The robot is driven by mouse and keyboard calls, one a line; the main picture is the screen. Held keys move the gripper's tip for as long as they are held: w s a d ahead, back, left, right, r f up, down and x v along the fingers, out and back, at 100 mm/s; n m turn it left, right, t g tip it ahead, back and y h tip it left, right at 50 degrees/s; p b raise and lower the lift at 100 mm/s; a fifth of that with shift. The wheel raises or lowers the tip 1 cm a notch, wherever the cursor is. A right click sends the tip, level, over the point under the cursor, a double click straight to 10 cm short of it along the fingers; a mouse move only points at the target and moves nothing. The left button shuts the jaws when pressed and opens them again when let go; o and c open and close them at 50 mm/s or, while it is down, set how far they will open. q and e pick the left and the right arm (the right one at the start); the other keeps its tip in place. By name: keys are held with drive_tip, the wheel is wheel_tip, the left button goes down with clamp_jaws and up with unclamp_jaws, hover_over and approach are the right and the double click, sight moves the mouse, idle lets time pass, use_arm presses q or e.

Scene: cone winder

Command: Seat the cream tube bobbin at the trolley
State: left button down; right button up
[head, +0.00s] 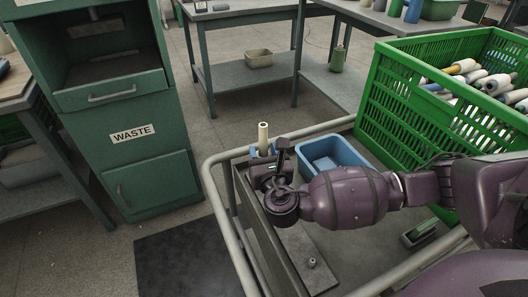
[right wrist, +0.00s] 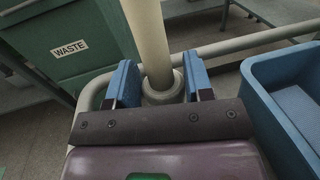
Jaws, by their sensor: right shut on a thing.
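The cream tube bobbin (head: 263,133) stands roughly upright at the far left corner of the trolley (head: 222,157). My right gripper (head: 263,151) is shut on it near its lower part, and the tube rises above the fingers. In the right wrist view the tube (right wrist: 150,40) passes between my two blue fingers (right wrist: 160,86), with a grey round collar around its lower end. I cannot tell whether the tube rests on anything below. A plate with a small grey peg (head: 312,262) lies on the trolley deck. My left gripper is out of view.
A blue bin (head: 335,153) stands on the trolley right of the gripper, also close in the right wrist view (right wrist: 285,105). A green crate (head: 400,110) of bobbins stands at the right. The green waste cabinet (head: 120,100) is beyond the trolley's left rail.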

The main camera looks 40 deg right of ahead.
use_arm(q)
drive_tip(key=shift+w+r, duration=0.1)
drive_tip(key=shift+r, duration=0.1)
use_arm(e)
drive_tip(key=shift+f, duration=0.45)
drive_tip(key=o, duration=1)
use_arm(q)
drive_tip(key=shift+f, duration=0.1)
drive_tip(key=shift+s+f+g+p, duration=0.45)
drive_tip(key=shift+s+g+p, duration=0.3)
drive_tip(key=shift+p, duration=1)
use_arm(e)
drive_tip(key=shift+v, duration=5.4)
